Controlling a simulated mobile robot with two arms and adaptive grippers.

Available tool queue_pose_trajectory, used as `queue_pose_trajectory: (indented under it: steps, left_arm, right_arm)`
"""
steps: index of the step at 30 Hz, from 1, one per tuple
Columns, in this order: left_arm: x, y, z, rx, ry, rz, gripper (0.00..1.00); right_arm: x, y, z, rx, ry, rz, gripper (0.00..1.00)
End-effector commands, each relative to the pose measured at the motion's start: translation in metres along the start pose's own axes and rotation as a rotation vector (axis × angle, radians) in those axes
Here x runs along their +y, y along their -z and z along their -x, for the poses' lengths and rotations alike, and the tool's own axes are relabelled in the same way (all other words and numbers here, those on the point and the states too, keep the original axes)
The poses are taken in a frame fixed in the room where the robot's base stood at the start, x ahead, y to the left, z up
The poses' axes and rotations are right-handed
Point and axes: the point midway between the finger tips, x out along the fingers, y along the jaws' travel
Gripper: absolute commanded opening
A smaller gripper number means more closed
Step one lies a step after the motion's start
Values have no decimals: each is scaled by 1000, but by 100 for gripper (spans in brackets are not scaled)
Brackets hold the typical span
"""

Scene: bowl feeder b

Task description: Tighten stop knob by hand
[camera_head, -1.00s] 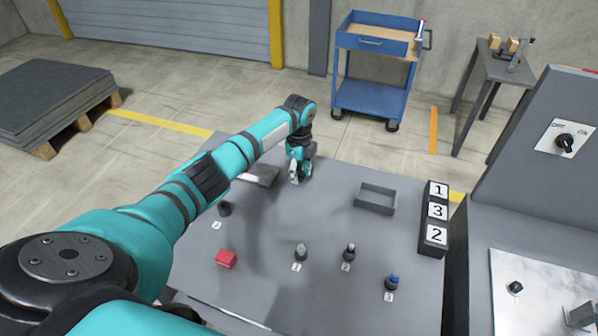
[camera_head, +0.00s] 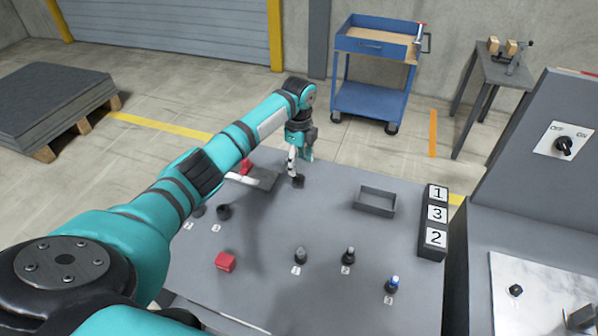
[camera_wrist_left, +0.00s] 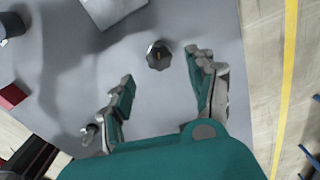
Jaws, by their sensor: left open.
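A dark lobed knob (camera_wrist_left: 158,57) with a small yellow mark sits on the grey table, near the middle of the left wrist view. In the head view the same dark knob (camera_head: 298,182) shows at the table's far side, just below my left fingers. My left gripper (camera_wrist_left: 162,80) is open and empty, its two fingers apart. The knob lies just beyond and between the fingertips in the wrist picture; no contact shows. In the head view the left gripper (camera_head: 299,163) points down above the knob. My right gripper is not in view.
A red block (camera_head: 225,261) and several small numbered fittings stand nearer. An empty grey tray (camera_head: 375,200) and a numbered black block (camera_head: 433,222) are at the right. Mid-table is clear.

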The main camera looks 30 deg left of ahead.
Motion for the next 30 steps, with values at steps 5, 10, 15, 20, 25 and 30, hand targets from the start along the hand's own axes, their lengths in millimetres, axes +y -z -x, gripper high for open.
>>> queue_pose_trajectory:
  steps: [5, 10, 15, 20, 25, 30]
  left_arm:
    - [-1, 0, 38, 1, 3, 0, 58]
    - [-1, 0, 58, 1, 2, 0, 58]
    - [0, 0, 64, 1, 0, 0, 58]
    - [0, 0, 64, 1, 0, 0, 58]
    - [0, 0, 64, 1, 0, 0, 58]
    - [0, 0, 65, 1, 0, 0, 58]
  right_arm:
    - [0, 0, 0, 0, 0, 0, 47]
    - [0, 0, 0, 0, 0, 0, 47]
    - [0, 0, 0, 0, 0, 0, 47]
    - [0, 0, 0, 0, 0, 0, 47]
    - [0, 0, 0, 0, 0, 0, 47]
    - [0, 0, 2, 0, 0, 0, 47]
